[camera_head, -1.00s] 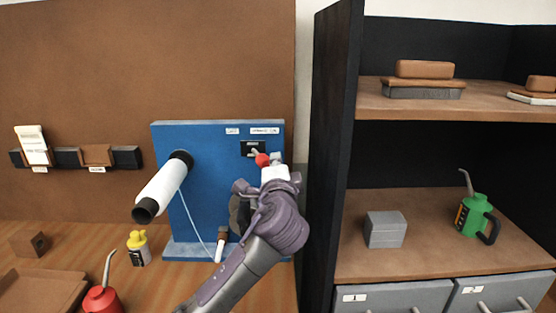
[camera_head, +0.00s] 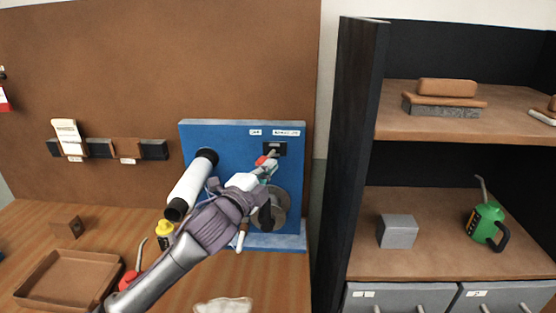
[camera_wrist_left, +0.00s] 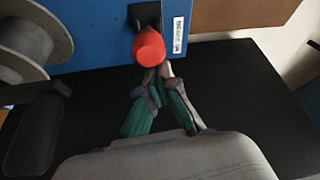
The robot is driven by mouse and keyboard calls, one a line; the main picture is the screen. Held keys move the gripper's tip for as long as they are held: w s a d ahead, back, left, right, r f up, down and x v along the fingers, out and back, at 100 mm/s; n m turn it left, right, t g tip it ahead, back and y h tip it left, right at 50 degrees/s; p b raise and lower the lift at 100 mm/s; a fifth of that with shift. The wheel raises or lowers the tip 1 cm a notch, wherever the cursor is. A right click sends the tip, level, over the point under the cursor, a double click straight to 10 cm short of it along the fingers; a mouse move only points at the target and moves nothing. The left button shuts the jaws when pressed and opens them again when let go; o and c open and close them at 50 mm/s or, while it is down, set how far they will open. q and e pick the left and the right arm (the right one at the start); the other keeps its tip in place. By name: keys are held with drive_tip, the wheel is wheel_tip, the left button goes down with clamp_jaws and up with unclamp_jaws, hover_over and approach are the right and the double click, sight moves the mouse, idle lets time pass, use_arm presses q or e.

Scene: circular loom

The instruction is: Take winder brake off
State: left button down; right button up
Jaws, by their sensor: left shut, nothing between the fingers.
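The winder brake lever has a red knob (camera_head: 262,160) and sits in a black slot plate (camera_head: 275,148) at the upper right of the blue panel (camera_head: 235,140). It tilts left of its plate in the head view. In the wrist view the red knob (camera_wrist_left: 148,47) stands out large in front of the plate (camera_wrist_left: 146,14). My right gripper is not in view.
A grey disc (camera_head: 280,207) with a dark handle sits below the lever. A yellow-capped bottle (camera_head: 164,235), red oil can (camera_head: 130,278) and tray (camera_head: 65,278) stand on the bench. A dark shelf side (camera_head: 345,150) rises at right.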

use_arm(q)
drive_tip(key=shift+w+a+p, duration=0.15)
drive_tip(key=shift+a+p, duration=0.15)
drive_tip(key=shift+a, duration=0.45)
drive_tip(key=shift+a, duration=0.15)
drive_tip(key=v, duration=1.2)
drive_tip(key=shift+d, duration=0.2)
